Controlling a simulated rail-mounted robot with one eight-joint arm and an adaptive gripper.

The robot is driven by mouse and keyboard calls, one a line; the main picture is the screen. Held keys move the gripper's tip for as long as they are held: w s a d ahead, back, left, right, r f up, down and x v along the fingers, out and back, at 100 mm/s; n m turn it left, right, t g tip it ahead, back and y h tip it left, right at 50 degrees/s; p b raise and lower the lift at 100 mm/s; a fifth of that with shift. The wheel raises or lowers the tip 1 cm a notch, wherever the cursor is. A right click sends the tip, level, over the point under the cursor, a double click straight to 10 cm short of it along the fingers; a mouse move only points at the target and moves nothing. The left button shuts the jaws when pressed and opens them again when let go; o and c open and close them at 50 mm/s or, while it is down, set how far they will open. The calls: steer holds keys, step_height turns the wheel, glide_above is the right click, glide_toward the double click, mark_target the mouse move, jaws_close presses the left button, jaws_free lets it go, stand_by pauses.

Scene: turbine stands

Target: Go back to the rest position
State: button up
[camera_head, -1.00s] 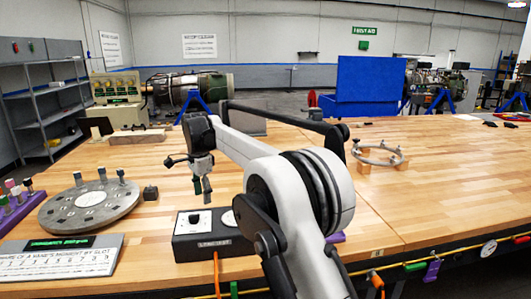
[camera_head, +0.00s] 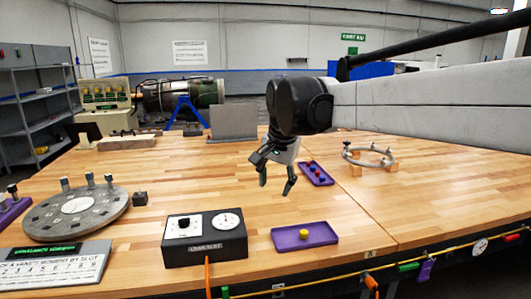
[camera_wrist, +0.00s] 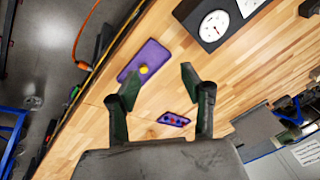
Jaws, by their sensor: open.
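My gripper (camera_head: 276,183) is open and empty in the head view, above the wooden table (camera_head: 330,215) and behind the dark dial box. The wrist view also shows my gripper (camera_wrist: 157,90) with its two fingers spread and nothing between them. My arm reaches in from the right side of the head view.
The dial box (camera_head: 205,250) stands at the table front. A purple tray (camera_head: 290,242) with a yellow piece is right of it; another purple tray (camera_head: 327,182) holds red pieces. A round grey disc (camera_head: 50,225) is at left, and a ring (camera_head: 368,146) on wooden blocks at right.

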steer(key=s+d+f+n+t+b, duration=0.1)
steer(key=s+d+f+n+t, duration=0.15)
steer(key=s+d, duration=0.9)
steer(key=s+d+f+n, duration=0.1)
steer(key=s+d+f, duration=0.2)
steer(key=s+f, duration=0.2)
steer(key=s+d+f+n+t+h+b, duration=0.1)
steer(key=s+d+f, duration=0.2)
steer(key=s+f, duration=0.3)
steer(key=s, duration=0.5)
steer(key=shift+s+n, duration=0.15)
steer(key=shift+n, duration=0.2)
